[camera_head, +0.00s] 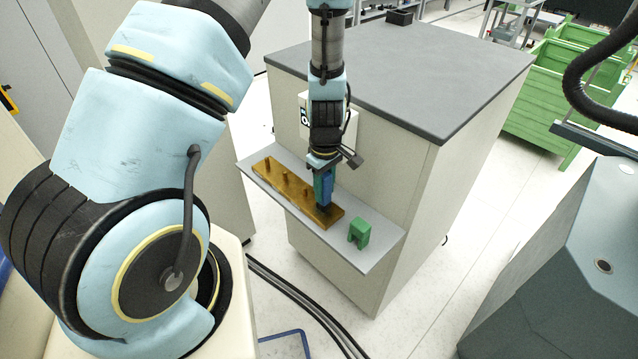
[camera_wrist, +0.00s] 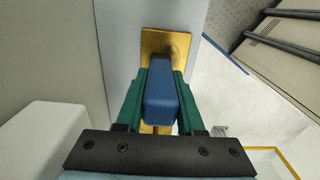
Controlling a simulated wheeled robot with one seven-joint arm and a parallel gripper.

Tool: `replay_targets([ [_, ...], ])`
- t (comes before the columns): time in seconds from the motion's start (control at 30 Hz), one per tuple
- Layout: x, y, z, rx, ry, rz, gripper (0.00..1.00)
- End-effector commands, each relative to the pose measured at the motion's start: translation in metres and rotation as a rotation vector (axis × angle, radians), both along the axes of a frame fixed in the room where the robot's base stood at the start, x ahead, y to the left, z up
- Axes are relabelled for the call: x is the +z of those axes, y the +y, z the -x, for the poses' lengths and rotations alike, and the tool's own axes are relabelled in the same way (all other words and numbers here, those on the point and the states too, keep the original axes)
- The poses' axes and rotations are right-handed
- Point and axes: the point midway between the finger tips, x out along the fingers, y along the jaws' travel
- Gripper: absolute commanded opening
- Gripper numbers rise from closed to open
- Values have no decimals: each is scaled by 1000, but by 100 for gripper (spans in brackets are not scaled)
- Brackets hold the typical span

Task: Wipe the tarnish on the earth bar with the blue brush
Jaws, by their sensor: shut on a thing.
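The earth bar (camera_head: 290,189) is a gold-brown metal bar with several short upright posts, lying along a narrow grey shelf. Its end also shows in the wrist view (camera_wrist: 152,42), where a duller, darker patch (camera_wrist: 180,42) is partly hidden behind the brush. My gripper (camera_head: 322,176) is above the bar's near right end, pointing down. Its green fingers are shut on the blue brush (camera_wrist: 161,95). The brush's dark lower end (camera_head: 323,208) is at the bar's right end; it looks to be touching the bar, but contact cannot be told for sure.
A small green block-like piece (camera_head: 360,233) stands on the shelf (camera_head: 378,247) just right of the bar. The shelf juts from a pale cabinet with a dark grey top (camera_head: 420,70). Black cables (camera_head: 300,298) lie on the floor in front. Green crates (camera_head: 565,90) stand behind right.

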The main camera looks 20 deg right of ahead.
Motion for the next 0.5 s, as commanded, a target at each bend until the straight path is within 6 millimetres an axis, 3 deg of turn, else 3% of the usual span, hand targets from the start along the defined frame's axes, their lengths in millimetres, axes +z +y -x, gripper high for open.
replay_targets([
  [0.5, 0, -15, 32, -4, 9, -3, 0],
])
